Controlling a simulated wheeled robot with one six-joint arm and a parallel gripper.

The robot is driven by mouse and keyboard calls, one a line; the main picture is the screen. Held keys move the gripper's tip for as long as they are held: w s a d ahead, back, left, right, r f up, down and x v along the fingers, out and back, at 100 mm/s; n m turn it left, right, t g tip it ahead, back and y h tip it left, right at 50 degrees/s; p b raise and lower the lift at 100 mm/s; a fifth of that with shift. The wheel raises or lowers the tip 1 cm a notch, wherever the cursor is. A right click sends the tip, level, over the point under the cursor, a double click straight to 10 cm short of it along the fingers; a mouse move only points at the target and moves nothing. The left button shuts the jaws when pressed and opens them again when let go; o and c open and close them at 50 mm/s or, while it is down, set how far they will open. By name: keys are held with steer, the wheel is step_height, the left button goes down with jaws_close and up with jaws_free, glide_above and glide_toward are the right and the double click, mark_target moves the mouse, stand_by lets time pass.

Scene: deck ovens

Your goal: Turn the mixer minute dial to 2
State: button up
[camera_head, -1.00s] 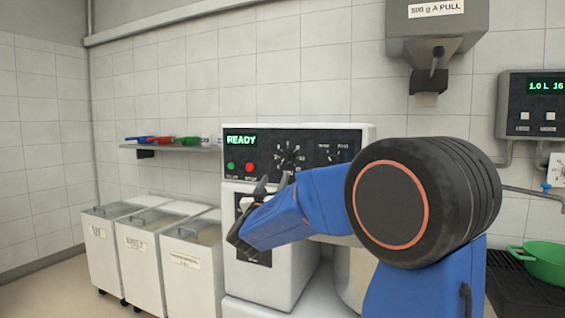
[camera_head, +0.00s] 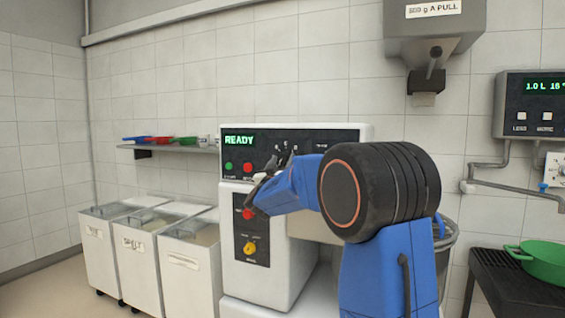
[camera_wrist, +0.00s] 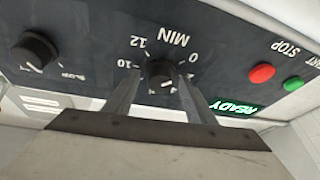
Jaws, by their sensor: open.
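The mixer (camera_head: 262,265) is a white machine with a black control panel and a green READY display (camera_head: 240,140). In the wrist view, the black minute dial (camera_wrist: 161,76) sits under the label MIN, which appears upside down, with numbers around it including 0, 10 and 12. My gripper (camera_wrist: 158,88) is open, its two fingers on either side of the dial's lower part in the picture. I cannot tell whether they touch it. In the head view, my gripper (camera_head: 262,180) is in front of the panel, and my arm hides most of the dial.
A second dark knob (camera_wrist: 35,52) is on the same panel. A red stop button (camera_wrist: 261,73) and a green start button (camera_wrist: 293,83) are beside the dial. Lower on the mixer are a red button (camera_head: 248,214) and a yellow knob (camera_head: 249,248). White bins (camera_head: 188,268) stand left.

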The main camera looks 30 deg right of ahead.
steer(key=shift+c, duration=0.3)
steer(key=c, duration=0.8)
steer(key=shift+m, duration=0.4)
steer(key=m+h, duration=0.1)
steer(key=m+g, duration=0.1)
steer(key=m, duration=0.1)
steer(key=shift+w+a+m+g+h, duration=0.1)
steer(key=shift+w+m+g+h, duration=0.05)
steer(key=shift+m+g+h, duration=0.2)
steer(key=m+g+h, duration=0.1)
steer(key=m+g, duration=0.1)
steer(key=m, duration=0.2)
steer(key=m+g+h, duration=0.1)
steer(key=m+g, duration=0.1)
steer(key=m, duration=0.2)
steer(key=shift+w+m, duration=0.1)
steer(key=shift+m, duration=0.25)
steer(key=shift+g+h, duration=0.25)
steer(key=o, duration=0.9)
steer(key=shift+a, duration=0.1)
steer(key=shift+c, duration=0.2)
